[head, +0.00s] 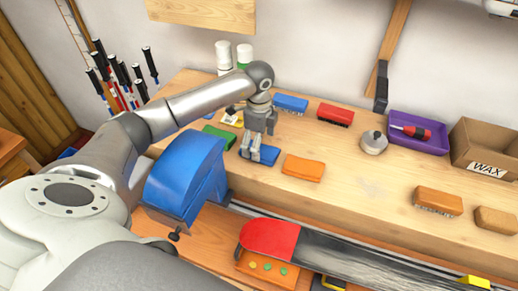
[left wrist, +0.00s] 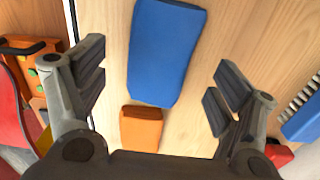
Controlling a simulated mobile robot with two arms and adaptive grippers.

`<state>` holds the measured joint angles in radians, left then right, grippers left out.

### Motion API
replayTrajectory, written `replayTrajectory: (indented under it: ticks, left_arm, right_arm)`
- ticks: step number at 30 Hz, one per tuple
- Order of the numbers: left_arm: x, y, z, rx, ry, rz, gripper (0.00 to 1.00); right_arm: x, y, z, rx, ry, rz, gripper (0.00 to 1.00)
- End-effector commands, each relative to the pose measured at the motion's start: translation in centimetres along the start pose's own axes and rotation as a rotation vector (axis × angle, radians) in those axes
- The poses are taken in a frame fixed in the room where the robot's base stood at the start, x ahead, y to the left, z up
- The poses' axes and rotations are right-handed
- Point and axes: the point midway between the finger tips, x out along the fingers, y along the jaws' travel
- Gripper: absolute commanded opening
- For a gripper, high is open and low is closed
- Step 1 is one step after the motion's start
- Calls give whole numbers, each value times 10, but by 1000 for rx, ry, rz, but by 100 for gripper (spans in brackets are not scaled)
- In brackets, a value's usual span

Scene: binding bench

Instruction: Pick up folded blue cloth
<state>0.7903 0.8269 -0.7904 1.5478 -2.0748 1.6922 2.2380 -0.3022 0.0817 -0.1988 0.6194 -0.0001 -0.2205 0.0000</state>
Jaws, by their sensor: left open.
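The folded blue cloth (head: 266,155) lies flat on the wooden bench. In the left wrist view the blue cloth (left wrist: 165,52) is a long rounded slab near the top, in the gap between my fingers. My left gripper (head: 254,146) points down just above it, partly covering its left end; the wrist view shows the left gripper (left wrist: 158,86) open and empty, with fingers spread wide on either side. I cannot tell the exact height left above the cloth. My right gripper is not in view.
A folded orange cloth (head: 303,168) lies right of the blue one, and a green cloth (head: 219,136) left. A blue brush (head: 290,103) and red brush (head: 335,115) stand behind. A blue machine (head: 186,178) is at the front left.

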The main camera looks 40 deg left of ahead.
Motion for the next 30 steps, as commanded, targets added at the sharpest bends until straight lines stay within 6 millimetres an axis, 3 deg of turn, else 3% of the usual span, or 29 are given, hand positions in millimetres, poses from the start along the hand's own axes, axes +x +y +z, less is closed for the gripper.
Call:
replayTrajectory:
  ticks: [1,6,15,25,30]
  left_arm:
    - [3,1,-1,0,0,6,86]
    - [26,1,-2,0,0,3,86]
    - [31,0,-2,0,0,-1,84]
    - [31,0,-2,0,0,0,42]
    - [31,0,-2,0,0,-1,40]
  right_arm:
    - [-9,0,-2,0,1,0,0]
    - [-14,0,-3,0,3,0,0]
    - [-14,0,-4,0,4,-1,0]
    - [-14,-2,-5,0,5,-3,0]
    - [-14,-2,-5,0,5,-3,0]
